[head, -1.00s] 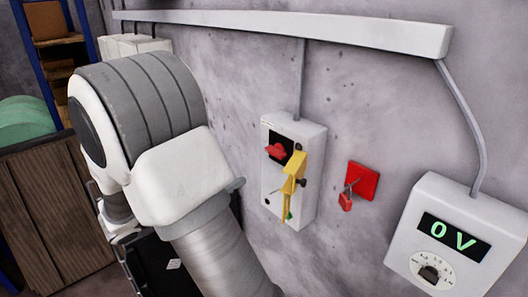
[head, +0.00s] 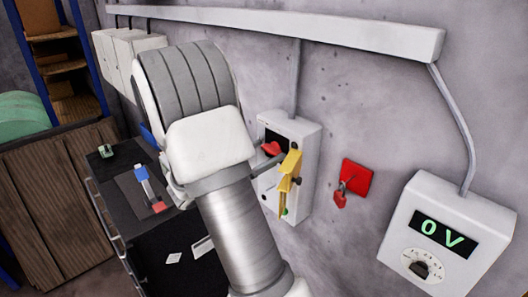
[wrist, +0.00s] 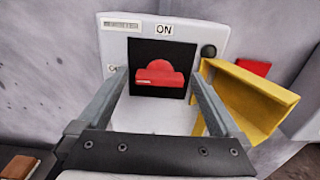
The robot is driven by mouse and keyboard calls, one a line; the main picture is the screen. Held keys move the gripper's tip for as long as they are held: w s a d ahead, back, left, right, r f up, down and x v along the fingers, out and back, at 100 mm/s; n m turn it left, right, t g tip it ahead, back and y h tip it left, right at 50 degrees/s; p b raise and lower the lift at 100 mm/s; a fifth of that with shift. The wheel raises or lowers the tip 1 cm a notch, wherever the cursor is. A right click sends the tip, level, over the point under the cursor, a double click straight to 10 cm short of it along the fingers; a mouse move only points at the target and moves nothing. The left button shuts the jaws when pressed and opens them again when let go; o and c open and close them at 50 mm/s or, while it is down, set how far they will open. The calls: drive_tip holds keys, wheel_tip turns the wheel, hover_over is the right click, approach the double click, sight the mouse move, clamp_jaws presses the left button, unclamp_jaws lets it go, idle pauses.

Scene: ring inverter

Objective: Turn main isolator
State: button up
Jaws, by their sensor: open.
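The main isolator is a light grey wall box (head: 305,140) with a red rotary handle (head: 271,148) on a black plate. In the wrist view the red handle (wrist: 160,74) lies centred between my fingers, its straight edge at the bottom, and an "ON" label (wrist: 164,29) sits above it. My gripper (wrist: 159,82) is open, one finger on each side of the black plate; I cannot tell whether the fingertips touch the box. The handle shows no finger closed on it. In the head view my arm hides most of the gripper and part of the box.
A yellow bracket-like piece (head: 288,178) hangs at the box's right side, close to my right finger in the wrist view (wrist: 250,98). A red plate with a padlock (head: 354,180) and a meter reading 0 V (head: 445,235) are further right. A black cabinet (head: 180,250) stands left.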

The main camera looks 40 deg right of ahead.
drive_tip(key=c, duration=1.2)
drive_tip(key=shift+c, duration=0.2)
